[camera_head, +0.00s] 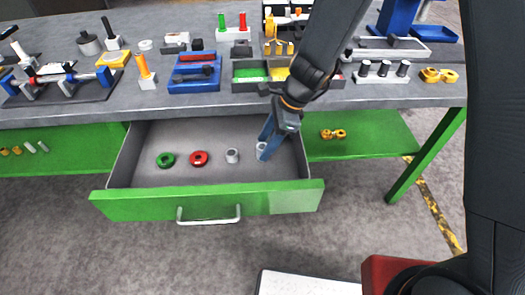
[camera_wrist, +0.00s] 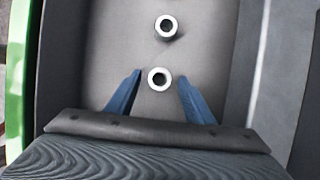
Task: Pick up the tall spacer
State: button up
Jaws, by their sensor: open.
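Two grey, hollow spacers stand upright in the open drawer (camera_head: 140,178). One spacer (camera_head: 261,146) is by my gripper (camera_head: 266,146), partly hidden by its blue fingers. In the wrist view this spacer (camera_wrist: 159,89) lies between the two spread fingertips of my gripper (camera_wrist: 158,77), with a gap on each side. The other spacer (camera_head: 232,156) stands to its left in the head view. In the wrist view that other spacer (camera_wrist: 166,37) is farther up, beyond the fingertips. I cannot tell for sure which spacer is taller. My gripper is open and empty.
A red ring (camera_head: 199,164) and a green ring (camera_head: 166,166) lie farther left in the drawer. The drawer walls and green front (camera_head: 160,207) surround them. The bench top (camera_head: 120,112) above holds many parts and trays. Bare drawer floor lies around the spacers.

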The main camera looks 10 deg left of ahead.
jog(key=shift+x, duration=1.35)
jog(key=shift+s, duration=0.1)
jog(key=c, duration=1.2)
jog(key=shift+r, duration=0.15)
